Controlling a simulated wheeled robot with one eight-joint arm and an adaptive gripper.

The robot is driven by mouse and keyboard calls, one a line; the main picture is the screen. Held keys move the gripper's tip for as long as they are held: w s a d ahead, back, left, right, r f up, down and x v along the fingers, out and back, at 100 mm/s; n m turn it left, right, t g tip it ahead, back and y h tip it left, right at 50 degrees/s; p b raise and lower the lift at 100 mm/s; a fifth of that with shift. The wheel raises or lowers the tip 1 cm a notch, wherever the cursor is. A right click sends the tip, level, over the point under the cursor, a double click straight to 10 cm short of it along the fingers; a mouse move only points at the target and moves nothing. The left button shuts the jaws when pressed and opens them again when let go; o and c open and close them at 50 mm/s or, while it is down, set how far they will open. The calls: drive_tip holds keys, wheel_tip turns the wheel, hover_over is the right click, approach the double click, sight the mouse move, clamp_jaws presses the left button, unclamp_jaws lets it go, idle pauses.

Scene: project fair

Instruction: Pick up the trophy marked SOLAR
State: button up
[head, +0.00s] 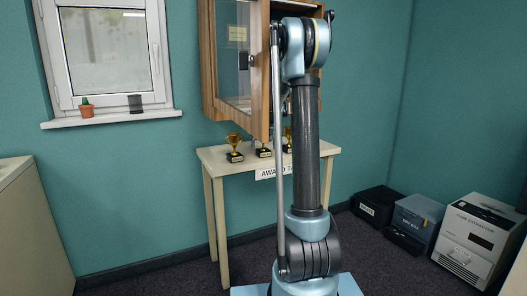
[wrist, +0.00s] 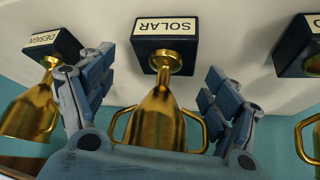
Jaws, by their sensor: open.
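The trophy marked SOLAR (wrist: 166,105) is gold with two handles on a black base, and its white label shows upside down in the wrist view. My open gripper (wrist: 161,75) has one finger on each side of it, with visible gaps to the stem and base. The fingers hold nothing. In the head view, small gold trophies stand on the award table (head: 222,158), but their labels are too small to read there. My arm hides part of the table and my gripper in that view.
A trophy marked DESIGN (wrist: 35,108) stands close beside my left-hand finger in the wrist view; another trophy (wrist: 312,135) is at the right edge. A wooden cabinet (head: 209,70) with an open glass door hangs above the table. Boxes (head: 418,216) stand on the floor at right.

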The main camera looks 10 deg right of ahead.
drive_tip(key=shift+s, duration=0.1)
drive_tip(key=c, duration=1.5)
drive_tip(key=shift+c, duration=0.3)
